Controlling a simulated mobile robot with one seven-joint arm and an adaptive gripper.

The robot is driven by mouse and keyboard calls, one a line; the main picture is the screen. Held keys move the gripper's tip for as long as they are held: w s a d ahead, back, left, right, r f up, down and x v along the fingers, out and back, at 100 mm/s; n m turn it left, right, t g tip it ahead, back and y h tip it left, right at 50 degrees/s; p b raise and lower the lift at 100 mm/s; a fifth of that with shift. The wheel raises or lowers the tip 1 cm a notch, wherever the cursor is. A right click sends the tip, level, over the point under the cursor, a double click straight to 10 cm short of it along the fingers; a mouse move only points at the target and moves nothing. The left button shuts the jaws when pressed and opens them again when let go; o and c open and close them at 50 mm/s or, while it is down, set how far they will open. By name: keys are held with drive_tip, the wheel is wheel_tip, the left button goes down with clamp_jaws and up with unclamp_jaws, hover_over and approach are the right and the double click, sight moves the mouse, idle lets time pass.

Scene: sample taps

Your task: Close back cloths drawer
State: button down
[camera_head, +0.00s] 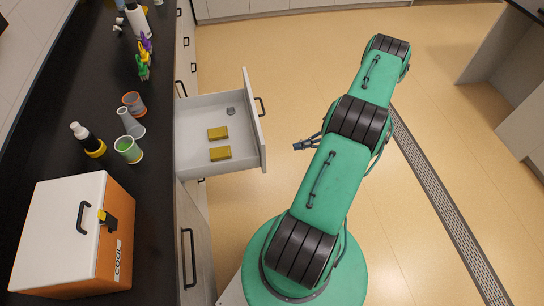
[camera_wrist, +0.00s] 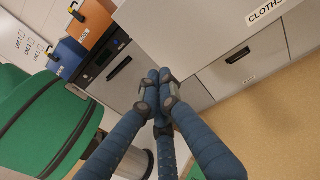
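The cloths drawer (camera_head: 188,150) is pulled well out of the counter, with its pale front panel (camera_head: 254,125) and dark handle (camera_head: 262,107) facing the aisle. Two yellow blocks, perhaps folded cloths (camera_head: 218,133), and a small grey item (camera_head: 231,111) lie inside. In the wrist view a large pale panel with a CLOTHS label (camera_wrist: 240,28) fills the top. My gripper (camera_head: 298,146) is right of the drawer front, apart from it, over the floor. It also shows in the wrist view (camera_wrist: 160,82), with fingertips drawn together and nothing between them.
An orange and white cooler box (camera_head: 65,225), a spray bottle (camera_head: 88,140), cups (camera_head: 128,149) and other bottles stand on the dark counter. Closed drawers and cabinets run along its front. Floor between the drawer and my arm is clear.

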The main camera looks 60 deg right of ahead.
drive_tip(key=shift+s+d+f+m+t, duration=0.1)
drive_tip(key=shift+s+f+m+t, duration=0.15)
drive_tip(key=shift+s+f+t, duration=0.25)
drive_tip(key=shift+s+d+f+m+t, duration=0.1)
drive_tip(key=shift+s+f+m+t, duration=0.25)
drive_tip(key=shift+f, duration=0.35)
drive_tip(key=shift+w+a, duration=0.1)
drive_tip(key=shift+a, duration=0.05)
drive_tip(key=b+x, duration=0.2)
drive_tip(key=x, duration=1.1)
drive_tip(key=shift+w+a+f, duration=0.25)
drive_tip(key=shift+w+f, duration=0.05)
drive_tip(key=p, duration=0.2)
hover_over(189, 179)
drive_tip(key=shift+w+d, duration=0.1)
drive_tip(key=shift+d, duration=0.1)
drive_tip(key=shift+w+a, duration=0.15)
